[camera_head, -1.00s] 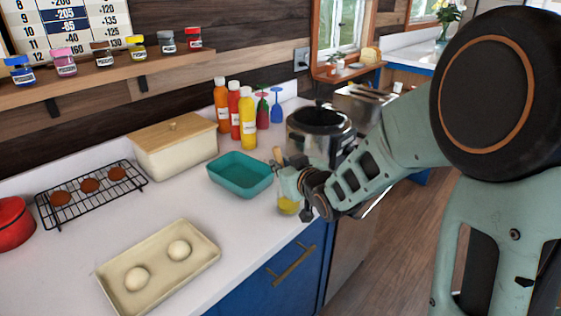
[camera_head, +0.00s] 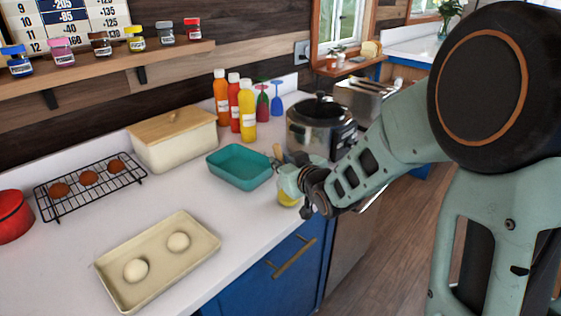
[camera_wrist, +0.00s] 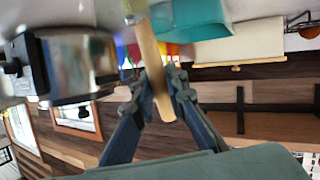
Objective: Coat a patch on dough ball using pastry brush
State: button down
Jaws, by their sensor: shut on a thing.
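My gripper (camera_head: 286,178) is at the counter's front edge, right of the teal dish. It is shut on the pastry brush, whose wooden handle shows in the head view (camera_head: 278,152) and between the fingers in the wrist view (camera_wrist: 149,55). The bristle end is hidden in the head view. A small clear container with yellow liquid (camera_head: 289,200) is just below my gripper and partly covered by it; I cannot tell whether the brush touches the liquid. Two pale dough balls, one nearer (camera_head: 136,270) and one farther (camera_head: 179,242), sit apart on a beige tray (camera_head: 200,254) at the front left.
A teal dish (camera_head: 240,178) is between the tray and a silver cooker (camera_head: 308,135). Sauce bottles (camera_head: 248,115), a bread box (camera_head: 172,147), a cooling rack (camera_head: 73,207) with brown rounds and a red pot (camera_head: 12,218) stand behind. Counter between tray and teal dish is clear.

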jog(key=shift+f+b, duration=0.8)
jog(key=shift+b, duration=0.05)
dwell(1.7)
jog(key=shift+r, duration=0.1)
jog(key=shift+r+p, duration=2.45)
jog(key=shift+r, duration=1.15)
jog(key=shift+d+r, duration=0.15)
jog(key=shift+d, duration=0.05)
jog(key=d+r+m+t+h+p, duration=0.1)
jog(key=d+r+m+h+p, duration=0.3)
jog(key=d, duration=0.5)
jog(key=d+r+m+t+h+p, duration=0.1)
jog(key=d+r+h+p, duration=0.1)
jog(key=d+p, duration=0.55)
jog(key=shift+h, duration=0.3)
jog(key=shift+s+d+f+b, duration=0.35)
jog(key=shift+d+f, duration=0.1)
jog(key=shift+f, duration=0.3)
jog(key=shift+s+d+f+b, duration=0.2)
jog(key=shift+s+d+f, duration=0.15)
jog(key=shift+f, duration=0.4)
jog(key=shift+s+d+f+b, duration=0.3)
jog(key=shift+d+f, duration=0.2)
jog(key=shift+f, duration=0.25)
